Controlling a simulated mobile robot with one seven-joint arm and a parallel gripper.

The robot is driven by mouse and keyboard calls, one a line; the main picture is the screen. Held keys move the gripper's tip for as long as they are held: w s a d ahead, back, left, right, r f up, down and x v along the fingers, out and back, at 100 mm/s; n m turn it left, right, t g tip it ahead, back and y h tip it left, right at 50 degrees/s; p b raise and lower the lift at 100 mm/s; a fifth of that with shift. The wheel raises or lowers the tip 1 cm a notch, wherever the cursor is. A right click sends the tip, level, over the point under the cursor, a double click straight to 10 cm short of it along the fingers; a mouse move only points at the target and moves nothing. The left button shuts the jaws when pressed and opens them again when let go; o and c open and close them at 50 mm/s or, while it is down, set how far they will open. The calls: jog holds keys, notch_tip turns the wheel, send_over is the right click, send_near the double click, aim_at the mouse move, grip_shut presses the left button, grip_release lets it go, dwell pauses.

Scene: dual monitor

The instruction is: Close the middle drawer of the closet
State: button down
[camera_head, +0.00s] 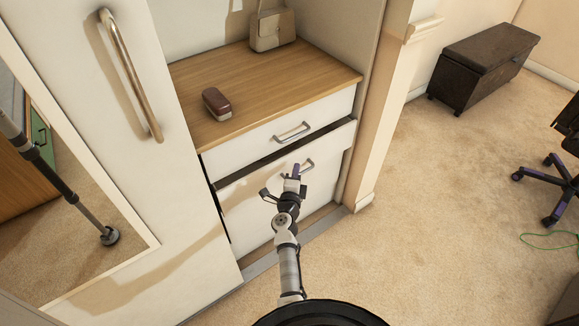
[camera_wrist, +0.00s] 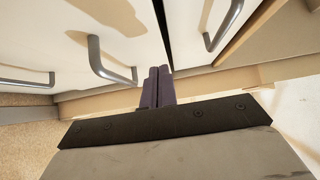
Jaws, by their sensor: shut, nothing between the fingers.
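The closet's white middle drawer (camera_head: 240,187) stands out a little, with a dark gap above its front edge in the head view. Its metal handle (camera_head: 300,167) is partly hidden behind my gripper (camera_head: 297,172). In the wrist view, which is turned sideways, the middle drawer front (camera_wrist: 110,18) shows with its handle (camera_wrist: 105,68) left of the fingers. My gripper (camera_wrist: 157,88) has its purple fingers together and empty, near the drawer's edge by the gap. I cannot tell whether they touch it.
The top drawer (camera_head: 245,145) above looks shut. A brown case (camera_head: 216,104) and a cream bag (camera_head: 272,30) sit on the wooden top (camera_head: 250,82). A mirrored closet door (camera_head: 90,210) is left. Carpet (camera_head: 440,200) is open to the right, towards a dark chest (camera_head: 485,65) and an office chair (camera_head: 560,180).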

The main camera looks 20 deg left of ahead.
aim_at(281, 161)
jog(key=shift+w+a, duration=0.45)
jog(key=shift+a, duration=0.25)
jog(key=shift+w+a, duration=0.45)
jog(key=shift+a, duration=0.25)
jog(key=w+a, duration=0.2)
jog(key=a, duration=0.1)
jog(key=shift+w+a, duration=0.1)
jog(key=shift+w, duration=0.15)
jog(key=shift+w+a+r, duration=0.1)
jog(key=shift+a+r, duration=0.05)
jog(key=shift+r, duration=0.1)
